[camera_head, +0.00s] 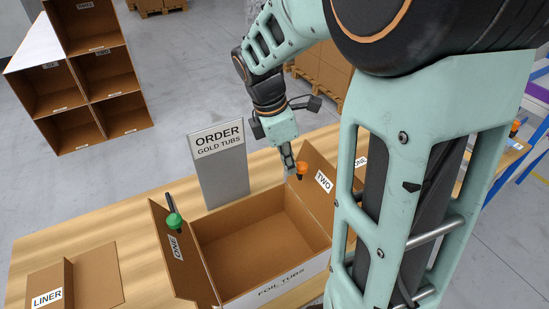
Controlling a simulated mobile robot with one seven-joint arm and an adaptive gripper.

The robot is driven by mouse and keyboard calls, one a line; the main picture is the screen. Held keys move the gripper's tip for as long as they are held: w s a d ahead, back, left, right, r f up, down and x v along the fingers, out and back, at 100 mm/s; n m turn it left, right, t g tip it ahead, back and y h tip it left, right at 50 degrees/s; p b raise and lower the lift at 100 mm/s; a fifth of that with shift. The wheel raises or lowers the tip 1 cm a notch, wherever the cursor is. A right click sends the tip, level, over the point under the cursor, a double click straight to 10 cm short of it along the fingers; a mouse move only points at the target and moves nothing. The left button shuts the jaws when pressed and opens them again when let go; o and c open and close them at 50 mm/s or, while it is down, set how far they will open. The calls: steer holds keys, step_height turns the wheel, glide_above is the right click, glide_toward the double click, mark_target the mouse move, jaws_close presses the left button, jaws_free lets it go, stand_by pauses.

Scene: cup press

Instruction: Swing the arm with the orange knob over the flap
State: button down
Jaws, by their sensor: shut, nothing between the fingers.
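The orange knob (301,167) stands by the top edge of the flap marked TWO (318,182), at the right side of an open cardboard box (205,263). The arm that carries this knob is hardly visible, so its exact position over or beside the flap cannot be told. My gripper (289,165) points down, shut and empty, just left of the orange knob. Whether it touches the knob cannot be told. At the left, a green knob (174,221) on a dark arm (169,200) lies over the raised flap marked ONE (180,262).
A grey sign reading ORDER GOLD TUBS (220,165) stands behind the box. A cardboard piece marked LINER (95,275) lies at the left of the wooden table (140,228). Another orange knob (515,128) shows far right. My arm hides much of the right side.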

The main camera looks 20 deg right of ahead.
mark_target(305, 167)
steer(key=shift+s+d+p, duration=0.2)
steer(key=shift+d+p, duration=0.1)
steer(key=shift+d, duration=0.6)
steer(key=shift+s+d+p, duration=0.15)
steer(key=shift+d+p, duration=0.15)
steer(key=shift+d, duration=0.6)
steer(key=shift+d, duration=0.1)
